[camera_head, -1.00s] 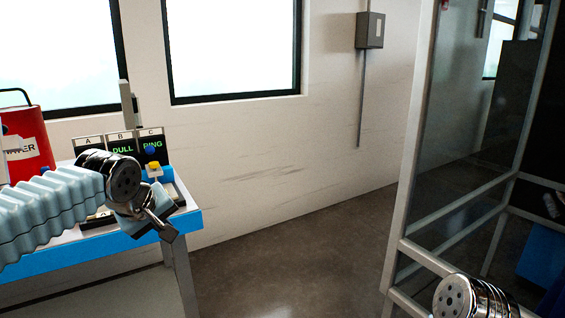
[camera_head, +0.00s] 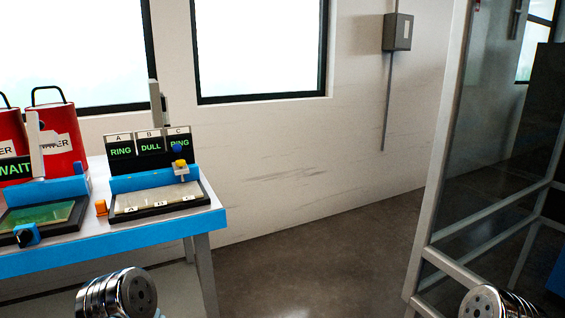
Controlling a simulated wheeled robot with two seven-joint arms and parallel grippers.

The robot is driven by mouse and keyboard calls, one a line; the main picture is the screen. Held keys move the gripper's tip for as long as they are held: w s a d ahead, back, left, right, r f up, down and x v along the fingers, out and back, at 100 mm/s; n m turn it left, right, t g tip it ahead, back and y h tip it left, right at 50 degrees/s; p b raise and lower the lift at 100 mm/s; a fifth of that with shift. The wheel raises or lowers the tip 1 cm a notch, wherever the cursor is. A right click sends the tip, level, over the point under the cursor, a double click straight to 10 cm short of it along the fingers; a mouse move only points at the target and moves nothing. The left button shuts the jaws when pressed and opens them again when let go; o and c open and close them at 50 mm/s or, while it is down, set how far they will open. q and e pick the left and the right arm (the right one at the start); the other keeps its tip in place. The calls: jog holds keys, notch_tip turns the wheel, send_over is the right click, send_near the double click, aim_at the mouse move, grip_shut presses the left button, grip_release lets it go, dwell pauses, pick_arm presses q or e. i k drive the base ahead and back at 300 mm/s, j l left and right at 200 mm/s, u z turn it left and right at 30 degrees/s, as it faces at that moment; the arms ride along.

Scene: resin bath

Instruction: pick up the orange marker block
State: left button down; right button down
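A small orange block (camera_head: 101,207) stands on the blue-edged table (camera_head: 120,234). It is left of the dark tray with the pale pad, apart from it, and in full view. My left arm's round metal wrist shows at the bottom edge, below and in front of the table. My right arm's wrist shows at the bottom right, far from the block. The fingers of both grippers are out of the picture. No gripper touches the block.
A tray (camera_head: 160,210) lettered at its front stands under a sign panel (camera_head: 149,146) reading RING, DULL, RING. A yellow-orange knob and blue ball are beside it. Red cans (camera_head: 56,138), a WAIT sign and a green-plated tray stand left. A framed glass partition (camera_head: 432,200) is at right.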

aim_at(101, 210)
jog(key=u, duration=1.35)
